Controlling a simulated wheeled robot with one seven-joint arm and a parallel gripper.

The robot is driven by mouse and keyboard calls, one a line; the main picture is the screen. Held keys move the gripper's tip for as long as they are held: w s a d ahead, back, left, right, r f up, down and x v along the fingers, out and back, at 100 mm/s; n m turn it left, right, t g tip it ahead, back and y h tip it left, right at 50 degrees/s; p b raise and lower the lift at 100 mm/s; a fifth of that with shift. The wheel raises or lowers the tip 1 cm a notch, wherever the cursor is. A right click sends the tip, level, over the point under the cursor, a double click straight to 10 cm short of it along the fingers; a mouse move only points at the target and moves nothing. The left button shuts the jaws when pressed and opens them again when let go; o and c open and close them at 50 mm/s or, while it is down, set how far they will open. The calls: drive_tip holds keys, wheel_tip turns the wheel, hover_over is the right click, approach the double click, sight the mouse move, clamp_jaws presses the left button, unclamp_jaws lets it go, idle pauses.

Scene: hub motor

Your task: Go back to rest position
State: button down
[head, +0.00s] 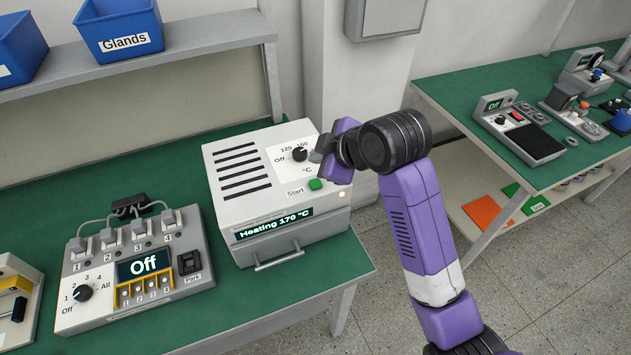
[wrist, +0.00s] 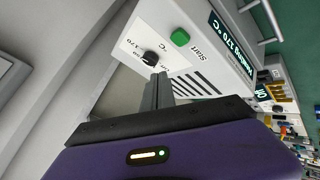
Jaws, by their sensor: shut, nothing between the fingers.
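My gripper (head: 317,157) is shut and empty, up at the right side of the white heating unit (head: 235,205), close to its temperature knob (head: 299,154). The unit's display (head: 273,224) reads "Heating 170 °C", and a small lamp by its front right edge glows. The green Start button (head: 316,184) sits below the knob, apart from the fingers. In the wrist view, the shut fingers (wrist: 159,84) point toward the black knob (wrist: 150,58), with the Start button (wrist: 180,37) beside it. I cannot tell whether the fingertips touch the knob.
A grey control box (head: 140,262) showing "Off" stands left of the heating unit on the green bench (head: 330,262). A shelf (head: 150,65) with blue bins runs above. A wall box (head: 385,18) hangs behind my arm. Another bench (head: 455,92) with devices stands right, across open floor.

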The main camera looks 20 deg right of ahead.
idle(0.3)
drive_tip(key=w+d+r+m+t, duration=0.1)
drive_tip(key=w+r+m+t, duration=0.25)
drive_tip(key=r, duration=0.35)
drive_tip(key=s+f+m+b, duration=0.1)
drive_tip(key=s+f, duration=0.3)
drive_tip(key=s, duration=1.1)
drive_tip(key=s+f+m+t+h+b, duration=0.1)
drive_tip(key=s+f+m, duration=0.3)
drive_tip(key=s, duration=1.1)
drive_tip(key=s+a+f+m+t+h+b, duration=0.1)
drive_tip(key=s+f+m, duration=0.2)
drive_tip(key=s, duration=1.3)
wheel_tip(320, 180, down, 3)
drive_tip(key=shift+f, duration=0.1)
